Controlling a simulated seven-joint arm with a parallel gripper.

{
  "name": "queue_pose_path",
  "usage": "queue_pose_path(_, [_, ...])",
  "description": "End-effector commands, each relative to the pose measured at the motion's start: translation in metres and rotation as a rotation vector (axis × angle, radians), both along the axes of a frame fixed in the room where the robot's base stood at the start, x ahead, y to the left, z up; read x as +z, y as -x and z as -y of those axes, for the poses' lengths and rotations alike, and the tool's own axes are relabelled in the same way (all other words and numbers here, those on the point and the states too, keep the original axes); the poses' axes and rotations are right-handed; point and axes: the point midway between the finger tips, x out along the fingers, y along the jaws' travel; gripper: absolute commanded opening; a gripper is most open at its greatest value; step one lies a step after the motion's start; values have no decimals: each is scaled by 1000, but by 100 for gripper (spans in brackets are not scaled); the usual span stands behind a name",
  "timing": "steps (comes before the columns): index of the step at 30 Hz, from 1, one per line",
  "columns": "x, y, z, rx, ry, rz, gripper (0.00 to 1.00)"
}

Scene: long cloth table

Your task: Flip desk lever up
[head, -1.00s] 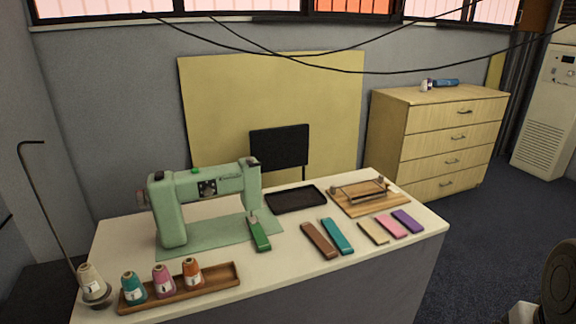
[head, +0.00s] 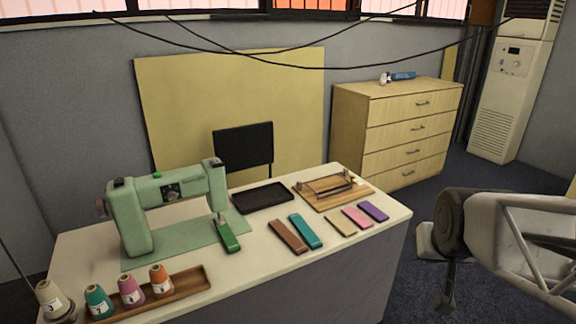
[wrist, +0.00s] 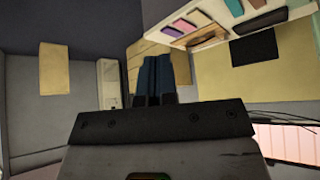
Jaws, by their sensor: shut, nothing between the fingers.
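A wooden board (head: 309,198) with a metal bar on posts (head: 335,187) lies on the far right part of the cloth table (head: 385,221) in the head view. The bar looks low over the board; its exact tilt is too small to tell. It is the most lever-like thing I see. My gripper (wrist: 153,60) shows in the wrist view with its dark blue fingers together and nothing between them. It is away from the table, in front of the wooden drawers. In the head view my arm is at the right, clear of the table.
A green sewing machine (head: 130,215), black tray (head: 262,197), green tool (head: 229,237) and several coloured bars (head: 306,231) are on the table. Thread cones stand in a wooden rack (head: 195,283). Wooden drawers (head: 400,135) stand behind right. Cables hang above.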

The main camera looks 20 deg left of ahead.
Motion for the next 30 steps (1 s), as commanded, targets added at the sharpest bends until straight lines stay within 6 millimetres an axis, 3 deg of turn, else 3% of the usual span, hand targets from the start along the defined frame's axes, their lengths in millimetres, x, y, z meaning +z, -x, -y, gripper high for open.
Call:
queue_pose_path(6, [-3,-58,-39,65,-23,146,0])
queue_pose_path(15, [-7,-124,-100,151,-70,349,0])
queue_pose_path(21, [-11,-160,-145,205,-112,483,0])
queue_pose_path(30, [-22,-199,-218,285,-190,680,0])
